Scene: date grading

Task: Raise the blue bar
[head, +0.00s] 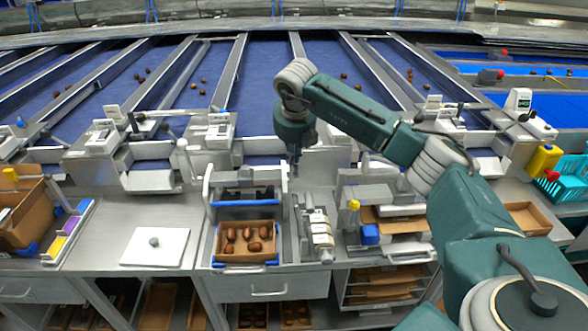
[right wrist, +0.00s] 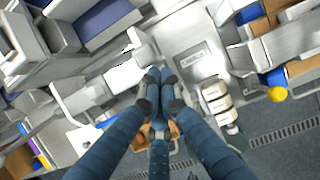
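The blue bar (head: 243,203) runs level across a white frame on the bench, just behind an open cardboard box of dates (head: 222,240). My right gripper (head: 296,172) points down, behind and to the right of the bar, apart from it in the head view. Its fingers (right wrist: 160,78) come together at the tips in the right wrist view, and I see nothing held between them. In that view the fingers cover much of the frame and the box, and only a short blue piece shows left of them. My left gripper is out of view.
A white slatted device (head: 321,234) stands right of the frame, close to my right gripper. A white board with a knob (head: 154,242) lies at the left. Metal lane dividers (head: 230,75) and blue belts lie behind. A drawer (head: 268,288) is below the box.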

